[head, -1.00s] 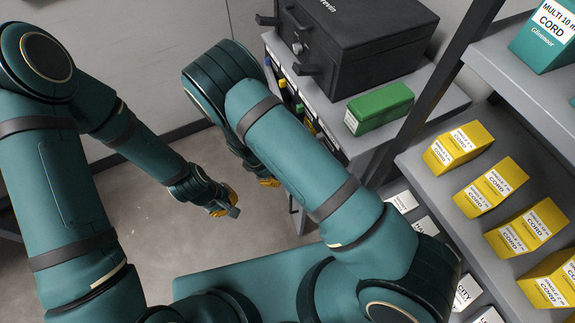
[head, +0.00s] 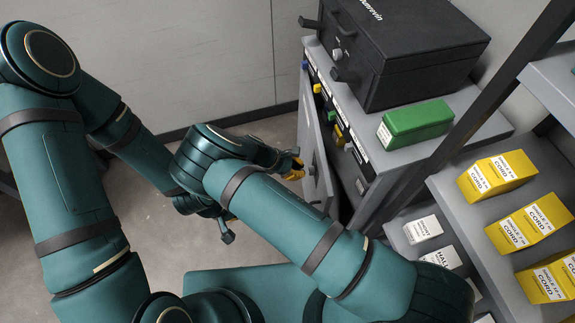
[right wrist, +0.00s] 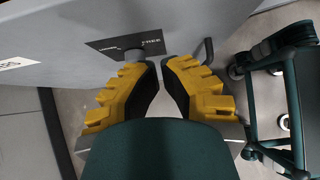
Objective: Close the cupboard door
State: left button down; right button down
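The cupboard (head: 352,185) is the grey unit right of centre in the head view. Its door (head: 308,132) stands open, swung out from the front, with shelf contents visible behind it. My right gripper (head: 299,164) is beside the door's outer face. In the right wrist view its yellow fingers (right wrist: 162,72) are apart with nothing between them. The door's grey face (right wrist: 75,40) is just ahead, with a dark label and a small knob (right wrist: 135,55); contact cannot be told.
A black safe box (head: 400,50) and a green box (head: 415,123) stand on the cupboard top. A shelf rack (head: 455,210) with yellow cord boxes (head: 497,174) is at the right. Floor left of the door is clear. A wheeled stand (right wrist: 290,85) shows in the wrist view.

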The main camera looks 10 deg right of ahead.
jog(key=shift+d+f, duration=0.2)
jog(key=shift+d, duration=1)
jog(key=shift+d+f, duration=0.15)
jog(key=shift+d, duration=1)
